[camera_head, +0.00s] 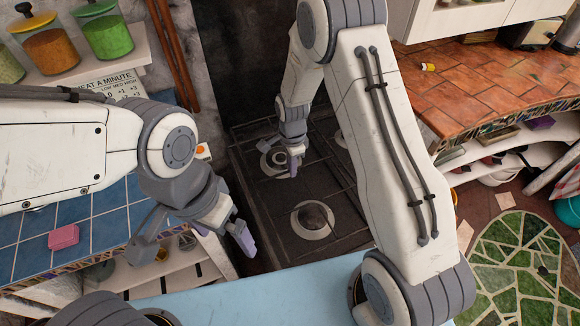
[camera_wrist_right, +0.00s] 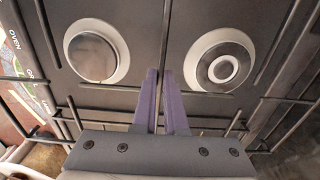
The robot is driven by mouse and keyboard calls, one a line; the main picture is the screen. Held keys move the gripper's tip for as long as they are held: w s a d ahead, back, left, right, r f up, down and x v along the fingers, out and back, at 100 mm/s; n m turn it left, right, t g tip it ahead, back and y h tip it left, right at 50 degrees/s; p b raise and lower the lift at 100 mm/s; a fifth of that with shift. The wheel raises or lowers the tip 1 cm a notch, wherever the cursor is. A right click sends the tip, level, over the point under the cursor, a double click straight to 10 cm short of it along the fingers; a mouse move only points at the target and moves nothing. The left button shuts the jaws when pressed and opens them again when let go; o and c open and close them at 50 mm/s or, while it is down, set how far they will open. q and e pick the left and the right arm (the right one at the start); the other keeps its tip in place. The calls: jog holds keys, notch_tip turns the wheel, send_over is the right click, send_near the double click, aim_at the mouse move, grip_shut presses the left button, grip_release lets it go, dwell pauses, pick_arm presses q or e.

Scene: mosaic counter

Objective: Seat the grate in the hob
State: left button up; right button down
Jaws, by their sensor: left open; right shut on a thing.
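The dark hob (camera_head: 262,222) lies in the middle of the head view, with pale-ringed burners, one of them the front burner (camera_head: 312,220). The grate is a frame of thin dark bars, hard to pick out against the hob in the head view. In the right wrist view, my right gripper (camera_wrist_right: 163,75) is shut on a bar of the grate (camera_wrist_right: 165,35), between two burners. It also shows over the hob in the head view (camera_head: 292,170). Whether the grate is fully down cannot be told. My left gripper (camera_head: 192,245) is open and empty, left of the hob.
A blue-tiled counter (camera_head: 95,235) with a pink block (camera_head: 63,237) lies to the left. A shelf of jars (camera_head: 105,35) is above it. A terracotta-tiled counter (camera_head: 490,85) stands at the right. My right arm covers the hob's right side.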

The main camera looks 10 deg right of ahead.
jog(key=shift+f+b, duration=1.75)
jog(key=shift+f, duration=0.5)
jog(key=shift+f+b, duration=0.3)
jog(key=shift+f, duration=0.25)
jog(key=shift+a, duration=0.15)
jog(key=shift+f+b, duration=0.35)
jog(key=shift+f, duration=0.2)
jog(key=c, duration=0.9)
grip_release()
jog(key=shift+s+f, duration=0.1)
notch_tip(320, 180, up, 11)
jog(key=shift+f+b, duration=0.2)
jog(key=shift+b, duration=0.55)
